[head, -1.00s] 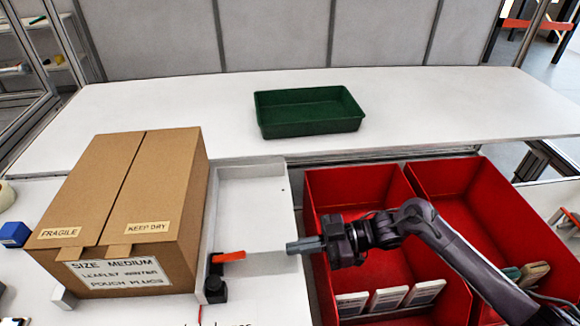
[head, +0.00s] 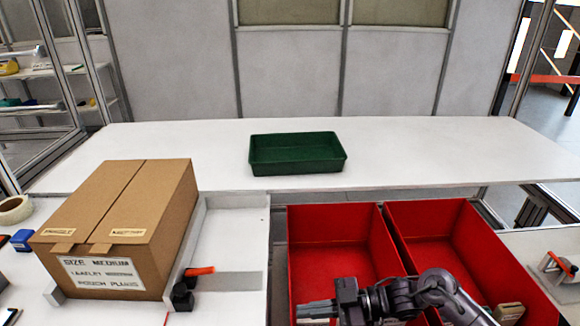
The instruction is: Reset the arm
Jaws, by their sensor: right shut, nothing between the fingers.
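My right gripper (head: 317,309) is low in the head view, over the front part of the left red bin (head: 330,232). Its fingers point left and are shut with nothing between them. My right arm comes in from the lower right, across the front of the two bins. My left gripper is not in view.
A closed cardboard box (head: 125,222) stands at left beside a white tray (head: 233,228) with an orange-handled clamp (head: 195,275). A green tray (head: 297,153) sits on the white back table (head: 420,150). The right red bin (head: 450,240) holds a pale item (head: 507,312).

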